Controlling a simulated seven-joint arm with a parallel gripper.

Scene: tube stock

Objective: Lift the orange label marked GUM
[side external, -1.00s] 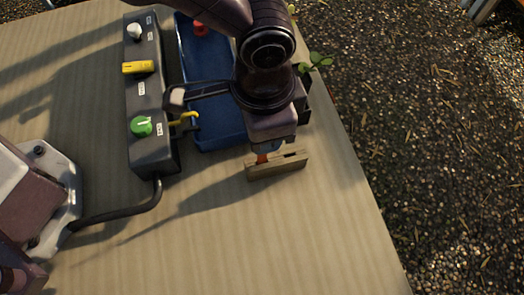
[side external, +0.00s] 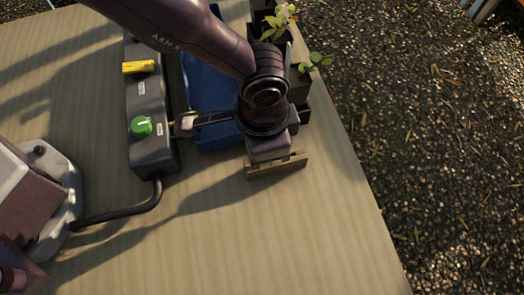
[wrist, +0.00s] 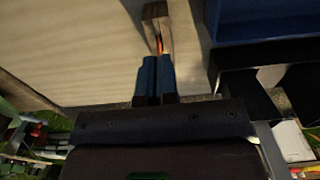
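The orange label (wrist: 160,44) shows as a thin upright strip at a wooden block (wrist: 157,22) in the wrist view. Its GUM marking cannot be read. The same wooden block (side external: 278,166) lies near the table's right edge in the side view, where my gripper (side external: 268,160) is low over it and hides the label. In the wrist view the two blue fingers of my gripper (wrist: 156,60) are close together, with only a thin dark gap, right at the label's near end. Whether they press on the label cannot be seen.
A blue tray (side external: 217,139) lies behind the gripper, beside a grey control box (side external: 150,104) with a green knob (side external: 141,127) and a yellow switch (side external: 139,67). Dark planters (side external: 297,82) with plants stand at the table's edge. The table's front is clear.

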